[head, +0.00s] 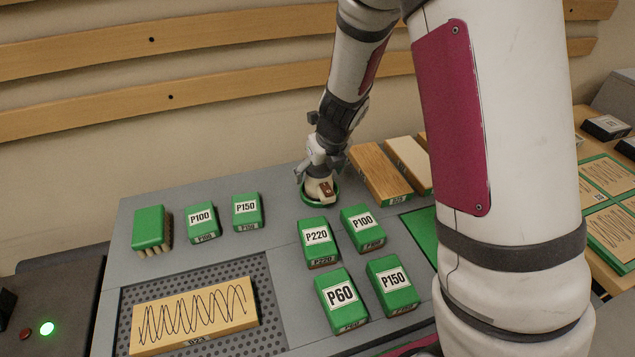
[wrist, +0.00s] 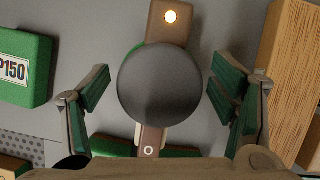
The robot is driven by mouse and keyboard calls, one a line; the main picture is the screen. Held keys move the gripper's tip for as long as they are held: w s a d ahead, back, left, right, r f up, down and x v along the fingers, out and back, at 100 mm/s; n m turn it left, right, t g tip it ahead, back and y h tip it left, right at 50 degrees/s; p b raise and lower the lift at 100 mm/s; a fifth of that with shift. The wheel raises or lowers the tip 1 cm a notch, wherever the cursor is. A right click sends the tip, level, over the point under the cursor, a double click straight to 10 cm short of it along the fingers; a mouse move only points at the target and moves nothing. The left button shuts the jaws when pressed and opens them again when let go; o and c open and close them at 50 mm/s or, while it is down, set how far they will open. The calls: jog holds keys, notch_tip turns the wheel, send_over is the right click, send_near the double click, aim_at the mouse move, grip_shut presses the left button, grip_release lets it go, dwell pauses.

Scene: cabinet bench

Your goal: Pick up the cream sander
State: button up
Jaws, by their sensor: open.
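The cream sander (head: 321,192) stands on the grey bench under my gripper, with a brown patch and a green base in the head view. In the wrist view, the sander (wrist: 160,85) shows as a round dark grey top with brown parts above and below it and a lit spot on the upper one. My gripper (head: 315,170) is directly over it. In the wrist view, the open fingers of my gripper (wrist: 160,98) lie on both sides of the round top, with gaps visible. The head view hides much of the sander behind my gripper.
Green labelled blocks stand to the front, such as P220 (head: 317,241), and to the left, such as P150 (head: 247,211). A wooden block (head: 379,174) is close on the right. A board with a scribbled line (head: 195,318) lies on the perforated panel (head: 262,290).

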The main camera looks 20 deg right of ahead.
jog(key=shift+f, duration=0.1)
grip_shut()
dwell(0.3)
notch_tip(320, 180, up, 10)
jog(key=p, duration=0.3)
jog(key=shift+p, duration=0.4)
jog(key=shift+w, duration=0.1)
jog(key=c, duration=1)
grip_release()
jog(key=shift+c, duration=0.2)
jog(key=c, duration=0.3)
